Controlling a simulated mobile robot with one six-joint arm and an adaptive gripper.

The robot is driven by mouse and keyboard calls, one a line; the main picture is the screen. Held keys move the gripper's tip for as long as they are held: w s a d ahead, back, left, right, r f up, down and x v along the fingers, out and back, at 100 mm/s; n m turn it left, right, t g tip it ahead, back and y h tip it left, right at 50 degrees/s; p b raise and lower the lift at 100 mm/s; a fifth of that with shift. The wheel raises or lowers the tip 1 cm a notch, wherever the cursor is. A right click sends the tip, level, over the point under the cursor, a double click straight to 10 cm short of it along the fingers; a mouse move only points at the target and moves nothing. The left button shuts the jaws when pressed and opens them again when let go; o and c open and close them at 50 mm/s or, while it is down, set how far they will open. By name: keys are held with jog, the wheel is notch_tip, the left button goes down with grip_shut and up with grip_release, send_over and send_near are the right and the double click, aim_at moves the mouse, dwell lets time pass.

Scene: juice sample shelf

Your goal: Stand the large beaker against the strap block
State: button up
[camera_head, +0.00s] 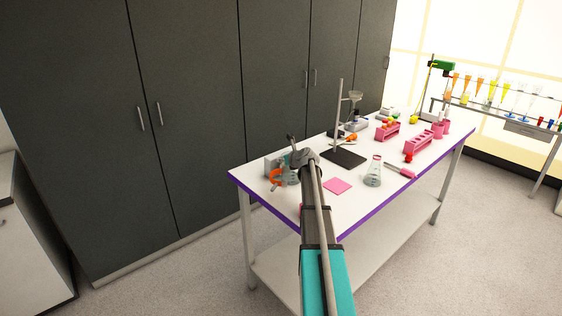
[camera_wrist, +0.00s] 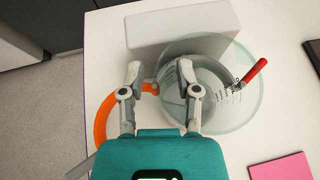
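The large beaker (camera_wrist: 225,112) is clear glass and stands upright on the white table; the head view shows it (camera_head: 292,178) partly behind my arm. A pale block (camera_wrist: 180,24), likely the strap block, lies just beyond it, and also shows in the head view (camera_head: 271,167). The beaker's rim overlaps the block's near edge in the wrist view; I cannot tell if they touch. An orange curved strap (camera_wrist: 101,120) lies to the left. My gripper (camera_wrist: 161,76) is open, its right finger over the beaker's near-left rim and its left finger outside.
A red-handled tool (camera_wrist: 256,71) shows at the beaker's right side. A pink pad (camera_head: 338,186), a flask (camera_head: 373,172) and a stand base (camera_head: 346,158) are to the right. The table's left edge is close to the strap.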

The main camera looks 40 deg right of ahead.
jog(key=shift+r, duration=0.15)
jog(key=shift+s+r, duration=0.1)
jog(key=shift+s, duration=0.05)
jog(key=p+v, duration=0.5)
jog(key=v, duration=0.6)
jog(key=shift+s, duration=0.3)
jog(key=shift+r, duration=0.1)
dwell(0.4)
